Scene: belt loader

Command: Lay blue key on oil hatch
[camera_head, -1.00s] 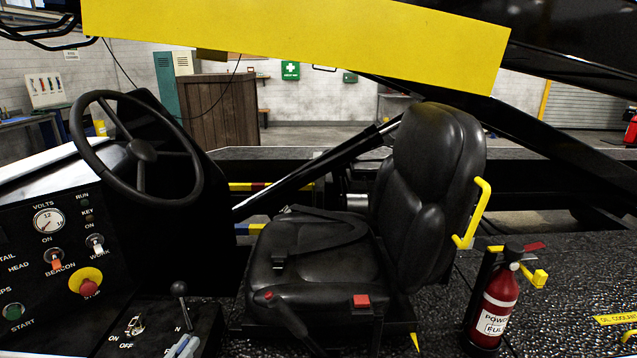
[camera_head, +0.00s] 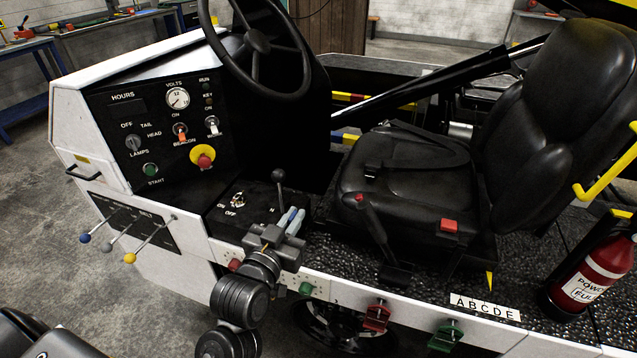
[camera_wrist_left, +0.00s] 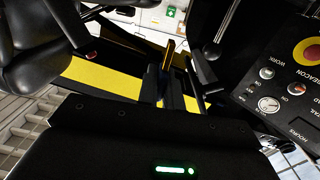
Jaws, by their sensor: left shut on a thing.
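I cannot pick out a blue key clearly in either view. The oil hatch is not visible now. My right gripper is not in view.
Red clips (camera_head: 376,317) and green clips (camera_head: 445,336) line the front edge by an ABCDE label (camera_head: 485,307). The black seat (camera_head: 415,190), steering wheel (camera_head: 258,44), console (camera_head: 160,130) and fire extinguisher (camera_head: 592,275) stand around. Bare floor lies left.

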